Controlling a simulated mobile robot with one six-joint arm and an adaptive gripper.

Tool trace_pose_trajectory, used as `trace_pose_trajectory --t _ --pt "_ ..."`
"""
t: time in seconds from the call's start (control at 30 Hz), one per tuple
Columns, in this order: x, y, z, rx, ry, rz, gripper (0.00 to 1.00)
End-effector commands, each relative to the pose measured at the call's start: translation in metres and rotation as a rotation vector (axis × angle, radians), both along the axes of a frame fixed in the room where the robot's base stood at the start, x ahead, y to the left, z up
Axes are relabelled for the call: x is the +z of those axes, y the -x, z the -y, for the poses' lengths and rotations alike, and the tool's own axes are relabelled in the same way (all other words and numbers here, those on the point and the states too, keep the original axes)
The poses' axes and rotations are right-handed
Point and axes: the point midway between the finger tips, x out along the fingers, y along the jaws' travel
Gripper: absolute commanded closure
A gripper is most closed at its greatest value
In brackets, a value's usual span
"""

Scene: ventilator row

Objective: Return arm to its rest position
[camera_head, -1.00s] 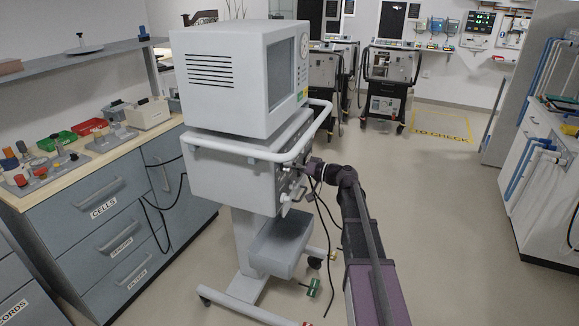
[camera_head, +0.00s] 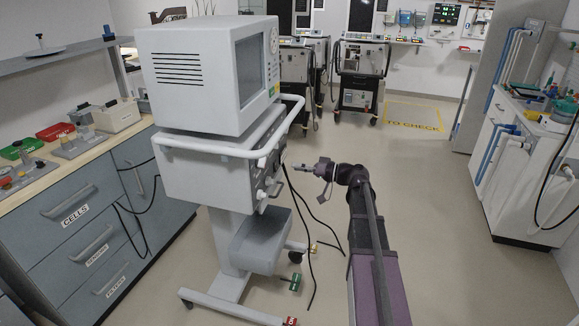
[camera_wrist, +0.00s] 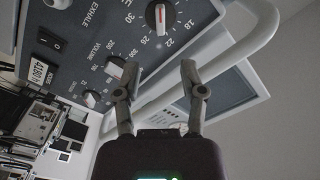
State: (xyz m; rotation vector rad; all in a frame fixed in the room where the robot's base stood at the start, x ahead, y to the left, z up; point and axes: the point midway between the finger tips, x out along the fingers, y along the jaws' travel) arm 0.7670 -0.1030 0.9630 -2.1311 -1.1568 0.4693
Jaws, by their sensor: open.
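My arm (camera_head: 366,225) reaches forward from the bottom of the head view, right of the white ventilator (camera_head: 200,80). My gripper (camera_head: 297,167) points left toward the ventilator's control panel, with a visible gap between them. In the wrist view my gripper (camera_wrist: 158,85) has its two fingers spread, with nothing between them. Behind the fingers is the grey control panel (camera_wrist: 125,45), with a large white-marked knob (camera_wrist: 159,17), smaller knobs and a black rocker switch (camera_wrist: 50,40). The panel front is mostly turned away in the head view.
A drawer counter (camera_head: 85,215) stands to the left. The ventilator's white rail (camera_wrist: 240,50) curves close to my fingers. Dark cables (camera_head: 308,230) hang beside the ventilator's column. A white cabinet (camera_head: 525,190) stands at right. The floor (camera_head: 445,260) right of my arm is clear.

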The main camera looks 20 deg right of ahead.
Motion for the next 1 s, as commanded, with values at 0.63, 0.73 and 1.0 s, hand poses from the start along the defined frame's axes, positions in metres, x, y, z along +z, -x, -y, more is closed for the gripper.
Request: trace_pose_trajectory --t 0.63,0.73,1.0 --pt "0.0 0.003 0.003 0.001 0.002 -0.001 0.47" --pt "-0.004 0.005 -0.002 0.008 0.013 -0.017 0.47" --pt "-0.037 0.028 -0.043 0.067 0.135 -0.164 0.47"
